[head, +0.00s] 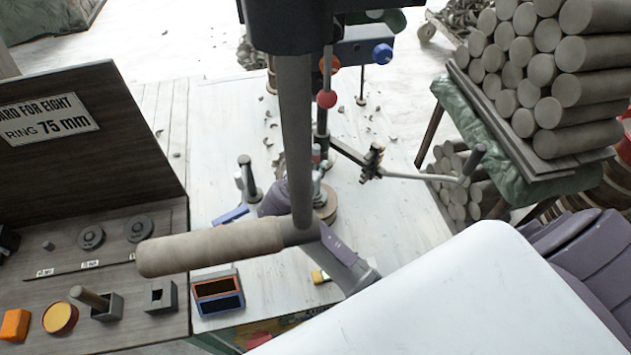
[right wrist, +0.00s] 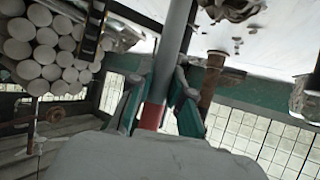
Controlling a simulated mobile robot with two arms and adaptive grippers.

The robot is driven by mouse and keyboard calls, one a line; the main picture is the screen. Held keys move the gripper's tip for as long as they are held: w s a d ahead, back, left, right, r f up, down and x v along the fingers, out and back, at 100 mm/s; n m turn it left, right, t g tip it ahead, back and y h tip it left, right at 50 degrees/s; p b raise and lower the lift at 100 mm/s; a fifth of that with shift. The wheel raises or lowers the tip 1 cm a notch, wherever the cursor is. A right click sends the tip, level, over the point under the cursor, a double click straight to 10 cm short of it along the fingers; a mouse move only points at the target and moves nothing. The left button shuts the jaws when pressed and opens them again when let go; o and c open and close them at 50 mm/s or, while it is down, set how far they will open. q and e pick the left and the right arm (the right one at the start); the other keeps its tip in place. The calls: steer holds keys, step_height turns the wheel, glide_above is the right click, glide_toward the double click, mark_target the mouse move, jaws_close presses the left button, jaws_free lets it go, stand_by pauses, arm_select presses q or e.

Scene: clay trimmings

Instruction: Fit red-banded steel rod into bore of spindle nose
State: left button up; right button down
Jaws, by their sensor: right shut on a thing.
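The steel rod (right wrist: 172,55) runs up through the right wrist view, with its red band (right wrist: 152,116) low between the fingers. My right gripper (right wrist: 159,88) is shut on the rod, just above the band. In the head view my right gripper (head: 317,184) is small and mostly hidden behind a large grey lever (head: 296,140). The rod is hard to pick out there. I cannot clearly identify the spindle nose or its bore in either view, nor tell whether the rod touches it. My left gripper is not in view.
The lever's thick handle (head: 210,248) crosses the near middle. A dark wooden board (head: 85,130) with a sign stands left. Stacked clay logs (head: 540,60) stand at the right. Curled trimmings are scattered on the white table (head: 215,140). An orange-and-blue box (head: 217,293) sits in front.

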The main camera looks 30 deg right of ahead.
steer(key=f+b, duration=0.3)
steer(key=shift+s+a+f, duration=0.1)
steer(key=shift+s+f, duration=0.2)
steer(key=shift+f, duration=0.1)
steer(key=shift+s+a+f, duration=0.1)
steer(key=shift+s, duration=0.05)
steer(key=c, duration=1.5)
jaws_free()
steer(key=shift+f, duration=0.15)
steer(key=o, duration=0.4)
steer(key=shift+w+d+f, duration=0.1)
steer(key=shift+w+d, duration=0.1)
steer(key=shift+w, duration=0.25)
steer(key=shift+r, duration=0.25)
steer(key=shift+b+v, duration=1.35)
steer(key=shift+v, duration=4.7)
